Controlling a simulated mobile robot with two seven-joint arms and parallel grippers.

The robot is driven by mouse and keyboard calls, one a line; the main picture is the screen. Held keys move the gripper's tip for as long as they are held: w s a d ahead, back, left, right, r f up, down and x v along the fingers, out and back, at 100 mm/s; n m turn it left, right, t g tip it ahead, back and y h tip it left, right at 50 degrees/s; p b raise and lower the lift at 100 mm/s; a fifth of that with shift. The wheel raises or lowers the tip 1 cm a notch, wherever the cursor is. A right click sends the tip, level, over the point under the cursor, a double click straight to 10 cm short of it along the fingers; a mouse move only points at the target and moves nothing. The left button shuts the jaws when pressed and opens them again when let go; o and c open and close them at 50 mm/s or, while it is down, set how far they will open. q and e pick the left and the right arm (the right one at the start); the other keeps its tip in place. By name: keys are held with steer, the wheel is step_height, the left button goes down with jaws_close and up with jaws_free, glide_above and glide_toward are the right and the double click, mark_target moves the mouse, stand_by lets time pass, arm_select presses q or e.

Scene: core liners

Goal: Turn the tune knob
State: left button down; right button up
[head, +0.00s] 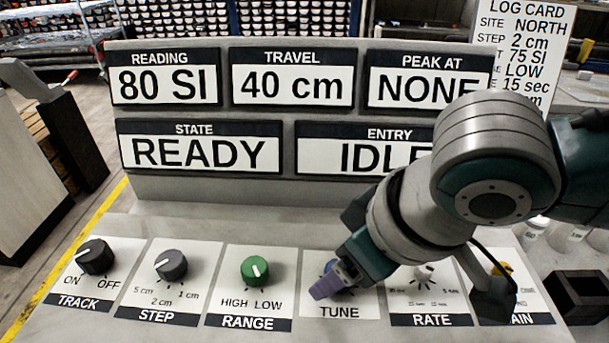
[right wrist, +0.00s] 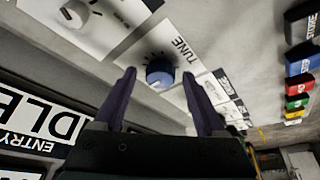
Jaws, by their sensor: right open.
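The tune knob is blue with a white pointer mark. It shows in the right wrist view (right wrist: 160,73) on its white plate labelled TUNE. In the head view the gripper mostly hides it above the TUNE label (head: 339,312). My right gripper (head: 328,287) reaches down to this plate from the right. Its purple fingers are open in the right wrist view (right wrist: 159,78), with the knob showing between their tips. I cannot tell whether either finger touches it. My left gripper is not in view.
The track knob (head: 95,257), step knob (head: 171,264) and green range knob (head: 254,270) stand to the left. The rate knob (head: 424,272) is close on the right, partly under my arm. Displays read 80 SI, 40 cm, NONE, READY. A log card (head: 530,40) stands behind.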

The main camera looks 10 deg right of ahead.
steer(key=shift+c, duration=0.2)
jaws_close()
stand_by(0.3)
steer(key=shift+r, duration=0.1)
